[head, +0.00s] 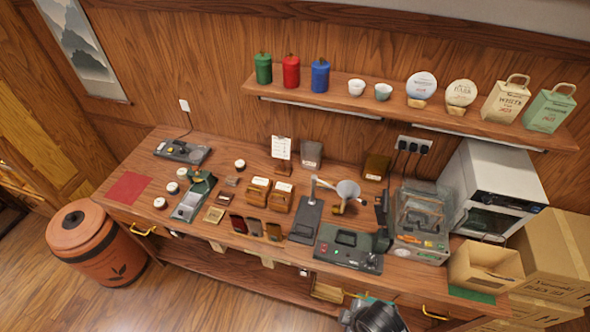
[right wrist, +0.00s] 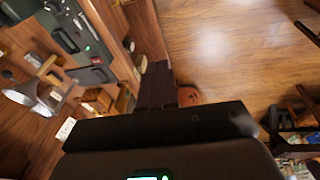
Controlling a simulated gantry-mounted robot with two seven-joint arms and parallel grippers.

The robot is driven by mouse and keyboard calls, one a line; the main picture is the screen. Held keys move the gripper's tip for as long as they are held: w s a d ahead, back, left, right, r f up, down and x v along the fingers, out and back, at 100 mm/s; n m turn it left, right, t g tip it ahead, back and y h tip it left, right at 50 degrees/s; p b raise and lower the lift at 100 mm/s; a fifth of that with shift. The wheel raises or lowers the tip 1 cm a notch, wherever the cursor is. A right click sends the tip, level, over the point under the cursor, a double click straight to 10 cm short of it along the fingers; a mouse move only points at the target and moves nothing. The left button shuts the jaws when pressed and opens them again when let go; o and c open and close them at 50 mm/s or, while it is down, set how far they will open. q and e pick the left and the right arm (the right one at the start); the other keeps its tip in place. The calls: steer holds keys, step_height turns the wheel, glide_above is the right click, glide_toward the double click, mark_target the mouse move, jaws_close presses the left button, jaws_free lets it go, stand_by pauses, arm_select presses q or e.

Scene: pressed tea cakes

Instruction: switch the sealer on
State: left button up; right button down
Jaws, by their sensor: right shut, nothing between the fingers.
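A clear-lidded machine (head: 423,222), which looks like a chamber sealer, stands at the right of the counter beside the white oven. A flat dark machine (head: 347,250) with a small green light lies to its left. Another flat dark device (head: 182,151) sits at the far left, corded to a wall outlet. I cannot tell for certain which is the sealer, nor its switch position. My right gripper (right wrist: 155,72) is shut and empty in the right wrist view, apart from the machines. A dark arm part of mine shows at the bottom of the head view. My left gripper is out of view.
The wooden counter carries a funnel stand (head: 347,192), a scale (head: 192,202), wooden boxes and small jars. A white oven (head: 495,190), an open carton (head: 486,267) and larger boxes crowd the right. A shelf (head: 400,112) hangs above. A terracotta bin (head: 92,245) stands left; the floor beside it is free.

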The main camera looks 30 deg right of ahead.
steer(key=r+m, duration=0.1)
steer(key=m, duration=0.1)
steer(key=r+m, duration=0.3)
steer(key=m, duration=0.1)
steer(key=shift+w+r+t, duration=0.15)
steer(key=shift+w+t, duration=0.2)
steer(key=shift+t, duration=0.05)
